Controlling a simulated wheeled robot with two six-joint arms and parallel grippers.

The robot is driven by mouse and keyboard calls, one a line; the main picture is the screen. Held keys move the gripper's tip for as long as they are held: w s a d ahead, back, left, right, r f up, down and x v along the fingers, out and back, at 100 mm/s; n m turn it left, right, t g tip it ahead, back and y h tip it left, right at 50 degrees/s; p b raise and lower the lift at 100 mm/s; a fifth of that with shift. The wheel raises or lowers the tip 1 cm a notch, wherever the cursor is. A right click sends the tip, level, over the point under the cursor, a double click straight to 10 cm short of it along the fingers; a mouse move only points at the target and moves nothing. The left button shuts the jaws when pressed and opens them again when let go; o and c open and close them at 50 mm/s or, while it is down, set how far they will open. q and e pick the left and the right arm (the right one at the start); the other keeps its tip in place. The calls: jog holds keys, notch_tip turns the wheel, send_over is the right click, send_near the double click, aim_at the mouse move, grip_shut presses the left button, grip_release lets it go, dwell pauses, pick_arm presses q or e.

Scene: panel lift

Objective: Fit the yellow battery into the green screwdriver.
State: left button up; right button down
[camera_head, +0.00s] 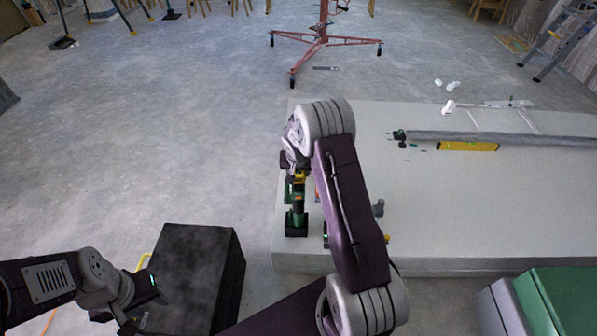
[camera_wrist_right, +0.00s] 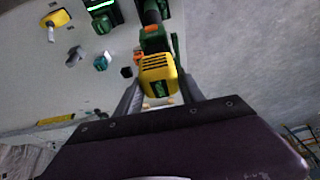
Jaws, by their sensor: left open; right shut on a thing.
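The green screwdriver (camera_head: 297,218) is at the left front corner of the white panel, its dark base towards the front edge. It also shows in the right wrist view (camera_wrist_right: 153,40), with an orange patch. The yellow battery (camera_wrist_right: 158,78), with dark slots, is between the fingers of my right gripper (camera_wrist_right: 156,99), which is shut on it. In the head view, the battery (camera_head: 300,179) lines up with the screwdriver's far end; I cannot tell whether they touch or are joined. My left gripper (camera_head: 132,311) is open and empty, by the black box.
The white panel (camera_head: 480,205) holds a yellow level (camera_head: 467,146), a long grey bar (camera_head: 490,138) and small tools. A black box (camera_head: 190,270) stands at the left front, a green box (camera_head: 560,300) at the right front. My right arm hides part of the panel.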

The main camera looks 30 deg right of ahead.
aim_at(298, 178)
jog(key=shift+f+b, duration=0.35)
jog(key=shift+b, duration=0.2)
dwell(0.6)
jog(key=shift+f+b, duration=0.85)
jog(key=shift+f, duration=0.1)
jog(key=shift+f+b, duration=0.7)
jog(key=shift+b, duration=0.2)
dwell(0.5)
jog(key=c, duration=0.6)
grip_release()
jog(key=shift+c, duration=0.2)
jog(key=p+v, duration=0.1)
jog(key=v, duration=0.8)
